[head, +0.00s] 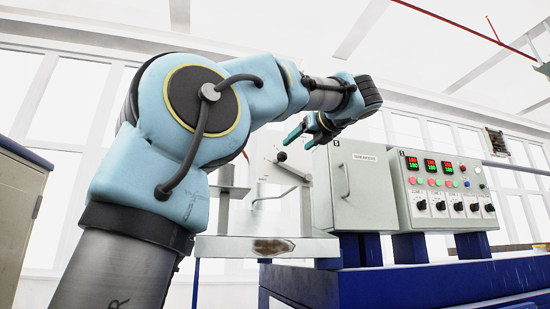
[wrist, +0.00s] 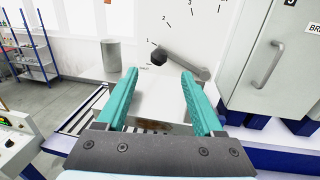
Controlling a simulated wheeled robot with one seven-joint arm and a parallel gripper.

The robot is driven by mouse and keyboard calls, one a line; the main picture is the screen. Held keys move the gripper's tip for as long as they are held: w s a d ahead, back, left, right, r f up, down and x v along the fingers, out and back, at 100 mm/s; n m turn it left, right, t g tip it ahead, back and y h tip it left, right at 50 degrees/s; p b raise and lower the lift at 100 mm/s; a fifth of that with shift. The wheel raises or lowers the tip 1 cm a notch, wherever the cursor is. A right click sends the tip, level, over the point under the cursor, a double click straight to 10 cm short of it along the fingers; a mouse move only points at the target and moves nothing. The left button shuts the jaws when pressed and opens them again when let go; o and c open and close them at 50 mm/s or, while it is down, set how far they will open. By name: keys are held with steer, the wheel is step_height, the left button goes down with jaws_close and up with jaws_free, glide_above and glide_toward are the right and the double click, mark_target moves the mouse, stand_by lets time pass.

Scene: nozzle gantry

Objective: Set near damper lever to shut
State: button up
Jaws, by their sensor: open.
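A damper lever (wrist: 185,66) shows in the wrist view as a grey arm with a black knob (wrist: 159,58) at its left end. It lies against a white plate with a numbered scale, and its knob is close to the mark 1 and to small lettering that I cannot read. In the head view the lever (head: 295,168) slopes up to the left to its knob. My gripper (wrist: 158,75) is open and empty, its teal fingers either side of the knob in the picture, apart from it. In the head view my gripper (head: 301,134) is above the knob.
A grey cabinet (head: 362,190) with a bar handle stands just right of the lever. A control box (head: 441,190) with red displays and knobs is further right, above a blue frame (head: 400,285). A grey cylinder (wrist: 111,55) stands left of the lever. A blue shelf rack (wrist: 40,45) is behind.

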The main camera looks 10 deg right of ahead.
mark_target(284, 154)
steer(key=p+x, duration=0.3)
steer(key=x, duration=0.6)
steer(key=shift+w, duration=0.1)
steer(key=shift+w+a+p, duration=0.25)
steer(key=shift+w+p, duration=0.1)
steer(key=shift+w, duration=0.35)
jaws_close()
steer(key=shift+f, duration=0.1)
stand_by(0.5)
